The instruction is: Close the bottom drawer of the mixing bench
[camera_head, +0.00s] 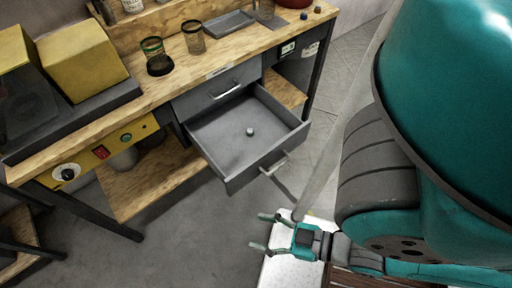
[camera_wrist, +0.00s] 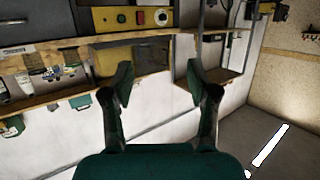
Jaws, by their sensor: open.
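The mixing bench (camera_head: 165,85) has a wooden top and dark legs. Its bottom drawer (camera_head: 236,172) is grey and pulled well out, with a small pale round item (camera_head: 250,131) inside. The drawer's handle (camera_head: 274,164) is on its front face. A closed upper drawer (camera_head: 217,87) sits above it. My gripper (camera_head: 262,231) is open and empty, below and in front of the drawer handle, apart from it. In the wrist view its two fingers (camera_wrist: 160,82) are spread with nothing between them. I cannot make out the bottom drawer in that view.
Yellow-and-grey equipment (camera_head: 82,62), two cups (camera_head: 154,54) and a grey tray (camera_head: 229,24) stand on the benchtop. A yellow control panel (camera_head: 112,146) is at the bench's left front. A white-topped surface (camera_head: 285,268) lies under my gripper. Grey floor (camera_head: 185,235) is clear left of it.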

